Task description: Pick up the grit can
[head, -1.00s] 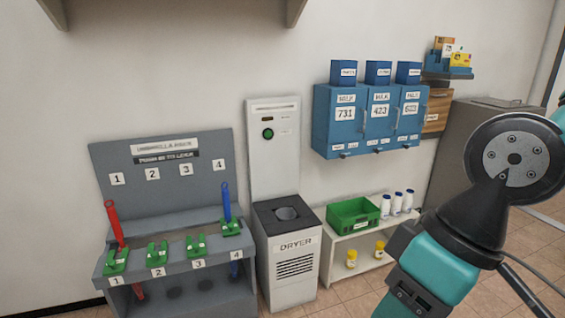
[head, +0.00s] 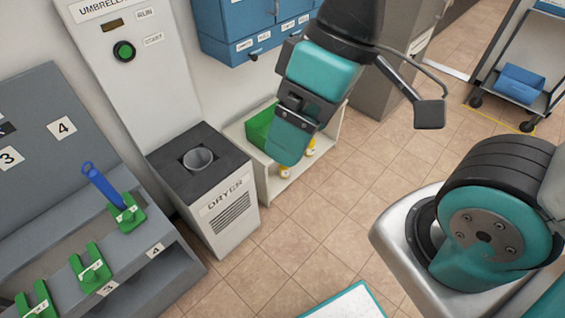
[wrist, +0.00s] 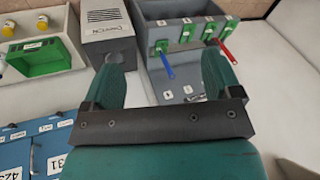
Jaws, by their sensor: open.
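No label reading grit can is legible in any view. Two small yellow containers with white tops stand on the lower level of a low white shelf; in the wrist view one is at the top left (wrist: 42,22) and the other by the left edge (wrist: 9,28). In the head view they are mostly hidden behind my gripper (head: 290,150), and one yellow container (head: 311,143) shows in part. My gripper is open and empty. In the wrist view its two teal fingers (wrist: 163,60) are apart, with the dryer and umbrella rack beyond them.
The white shelf (head: 277,189) holds a green crate (head: 260,126). The grey-topped dryer (head: 232,205) and umbrella rack (head: 160,265) stand left. A cart (head: 520,85) is at the far right. Tiled floor in front of the shelf is clear.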

